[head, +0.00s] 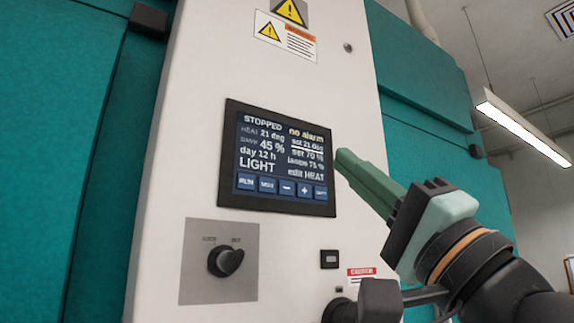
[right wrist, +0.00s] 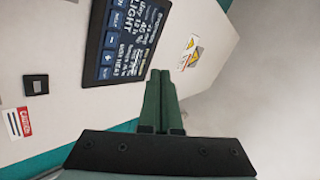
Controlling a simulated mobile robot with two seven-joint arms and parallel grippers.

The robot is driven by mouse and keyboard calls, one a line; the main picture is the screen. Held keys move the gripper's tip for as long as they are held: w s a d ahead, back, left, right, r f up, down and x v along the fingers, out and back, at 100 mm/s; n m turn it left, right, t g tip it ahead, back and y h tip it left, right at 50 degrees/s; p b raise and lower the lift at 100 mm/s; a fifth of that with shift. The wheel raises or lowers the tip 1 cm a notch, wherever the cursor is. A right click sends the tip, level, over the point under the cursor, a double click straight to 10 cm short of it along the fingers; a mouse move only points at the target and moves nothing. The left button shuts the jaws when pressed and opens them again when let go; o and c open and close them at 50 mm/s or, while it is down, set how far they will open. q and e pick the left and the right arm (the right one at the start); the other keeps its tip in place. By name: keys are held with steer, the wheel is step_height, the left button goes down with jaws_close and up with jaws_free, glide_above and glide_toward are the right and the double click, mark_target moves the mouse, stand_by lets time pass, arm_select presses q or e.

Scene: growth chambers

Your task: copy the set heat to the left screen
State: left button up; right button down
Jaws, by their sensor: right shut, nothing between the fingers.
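The dark touch screen (head: 277,158) is set in a white panel in the head view. It reads STOPPED, no alarm, HEAT 21 deg, 45 %, day 12 h, LIGHT, set 21 deg, set 70 % and edit HEAT. The set 21 deg line is underlined. A row of blue buttons (head: 282,188) runs along its bottom, with minus and plus among them. The screen also shows in the right wrist view (right wrist: 124,40). My right gripper (head: 341,160) is shut and empty, its green fingertips just right of the screen's right edge. I cannot tell whether they touch the panel. My left gripper is out of view.
Below the screen is a black rotary knob (head: 226,261) on a grey plate. A small black switch (head: 329,259) and a red-and-white label (head: 361,272) sit at lower right. Teal chamber walls (head: 70,120) flank the panel. Warning signs (head: 287,35) are above.

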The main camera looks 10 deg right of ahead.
mark_target(286, 188)
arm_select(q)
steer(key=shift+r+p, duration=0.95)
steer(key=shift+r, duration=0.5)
arm_select(e)
steer(key=shift+s+a+f+n, duration=0.1)
steer(key=shift+s+f+n, duration=0.1)
steer(key=shift+n, duration=0.9)
steer(key=shift+s+a+f+n, duration=0.1)
steer(key=shift+s+n, duration=0.1)
steer(key=shift+n, duration=0.9)
steer(key=shift+s+a+f+n, duration=0.1)
steer(key=shift+s+n, duration=0.1)
steer(key=shift+n, duration=0.9)
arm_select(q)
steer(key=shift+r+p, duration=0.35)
arm_select(e)
steer(key=shift+w+a, duration=0.5)
steer(key=shift+w, duration=0.9)
steer(key=shift+w+a, duration=0.5)
steer(key=shift+w, duration=0.85)
steer(key=shift+w+a, duration=0.5)
steer(key=shift+w, duration=0.9)
steer(key=shift+w+a, duration=0.15)
steer(key=shift+w, duration=0.25)
